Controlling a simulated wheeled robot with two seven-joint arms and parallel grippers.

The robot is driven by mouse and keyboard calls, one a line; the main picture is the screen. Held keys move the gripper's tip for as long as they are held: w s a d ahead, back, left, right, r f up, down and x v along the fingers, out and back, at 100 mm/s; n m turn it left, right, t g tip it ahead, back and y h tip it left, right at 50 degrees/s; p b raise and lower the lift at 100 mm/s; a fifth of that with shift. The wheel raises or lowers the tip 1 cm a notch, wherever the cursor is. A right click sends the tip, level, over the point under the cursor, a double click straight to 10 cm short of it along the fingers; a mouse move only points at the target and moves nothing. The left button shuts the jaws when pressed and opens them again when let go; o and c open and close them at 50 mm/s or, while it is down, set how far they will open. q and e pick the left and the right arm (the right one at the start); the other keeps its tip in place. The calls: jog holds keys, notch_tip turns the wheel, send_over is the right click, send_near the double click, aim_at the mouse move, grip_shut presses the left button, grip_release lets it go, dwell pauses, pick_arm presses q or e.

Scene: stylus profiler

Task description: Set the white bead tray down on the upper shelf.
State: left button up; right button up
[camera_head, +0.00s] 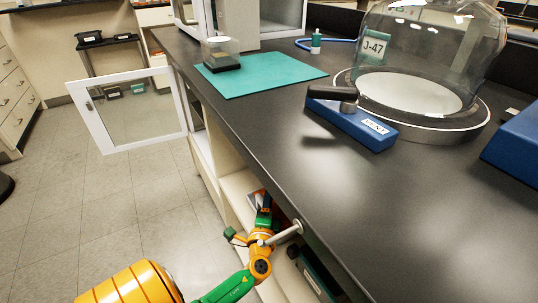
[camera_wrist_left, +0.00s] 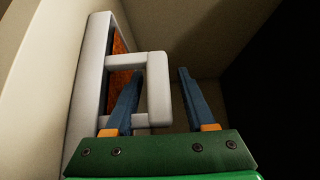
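The white bead tray (camera_wrist_left: 92,80), with an orange-brown fill, stands close in the left wrist view, with a loop handle (camera_wrist_left: 158,90) on its near right side. In the head view only a small part of the tray (camera_head: 255,195) shows inside the cabinet under the bench. My left gripper (camera_wrist_left: 160,74) is open, its blue fingers on either side of the handle's upright bar, the left one within the loop. A gap shows at the right finger. In the head view the left gripper (camera_head: 263,204) reaches into a cream shelf opening (camera_head: 238,188). My right gripper is out of view.
A white-framed glass door (camera_head: 140,145) stands open to the left. The black benchtop (camera_head: 400,220) overhangs the shelves. On it are a green mat (camera_head: 260,74), a blue clamp-like device (camera_head: 350,122) and a glass bell jar (camera_head: 415,80). A pale bar (camera_head: 285,233) lies beside my wrist.

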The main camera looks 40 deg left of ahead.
pick_arm(q)
jog(key=shift+r, duration=0.1)
jog(key=shift+s+d+r, duration=0.1)
jog(key=shift+s, duration=0.05)
jog(key=v, duration=1)
jog(key=shift+s+d, duration=0.2)
jog(key=shift+s, duration=0.05)
jog(key=shift+s+d, duration=0.35)
jog(key=shift+s, duration=0.1)
